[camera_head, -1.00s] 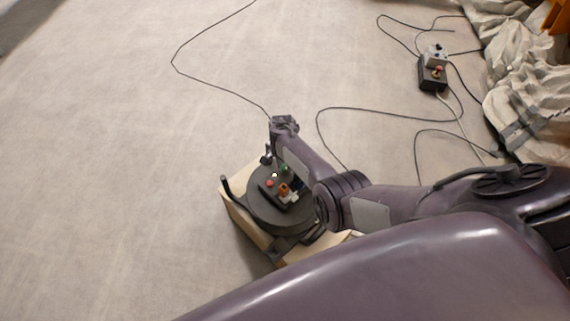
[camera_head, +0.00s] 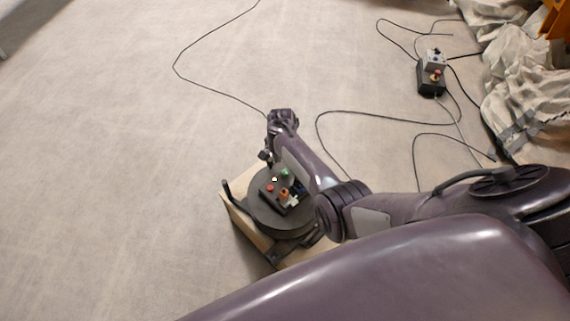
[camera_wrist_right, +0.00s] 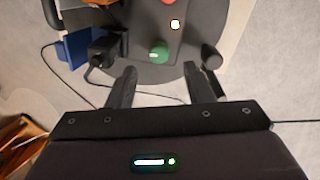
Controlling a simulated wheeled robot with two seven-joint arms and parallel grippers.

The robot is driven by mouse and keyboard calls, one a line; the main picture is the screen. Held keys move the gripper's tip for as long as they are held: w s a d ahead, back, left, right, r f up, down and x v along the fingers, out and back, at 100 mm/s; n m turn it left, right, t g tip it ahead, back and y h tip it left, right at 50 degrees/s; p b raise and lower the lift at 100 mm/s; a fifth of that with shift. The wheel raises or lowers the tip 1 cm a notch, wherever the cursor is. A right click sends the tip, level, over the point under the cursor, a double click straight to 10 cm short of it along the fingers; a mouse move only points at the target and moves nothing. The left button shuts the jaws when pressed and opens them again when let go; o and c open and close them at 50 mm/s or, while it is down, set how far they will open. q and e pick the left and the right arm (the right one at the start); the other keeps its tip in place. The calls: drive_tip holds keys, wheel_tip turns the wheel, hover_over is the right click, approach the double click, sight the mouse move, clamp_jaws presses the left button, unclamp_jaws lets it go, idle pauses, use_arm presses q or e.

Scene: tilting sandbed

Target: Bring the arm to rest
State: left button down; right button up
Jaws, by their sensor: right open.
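My right arm reaches in from the right in the head view. Its gripper (camera_head: 266,156) points down at the far edge of a round dark turntable on a wooden box (camera_head: 238,207). In the right wrist view the two fingers (camera_wrist_right: 163,80) are apart with nothing between them. A dark control panel (camera_head: 277,194) on the turntable carries a green button (camera_head: 285,172), a red button (camera_head: 270,187), a lit yellow one and an orange knob. The green button (camera_wrist_right: 159,52) lies just beyond the fingers in the wrist view. My left gripper is out of view.
A black and grey control box (camera_head: 432,79) with cables lies on the floor at the upper right. Crumpled cloth (camera_head: 510,95) lines the right edge. A thin cable (camera_head: 176,72) crosses the floor. The floor at left is clear. The wrist view shows a blue part (camera_wrist_right: 75,48).

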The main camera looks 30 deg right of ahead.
drive_tip(key=shift+r, duration=1.25)
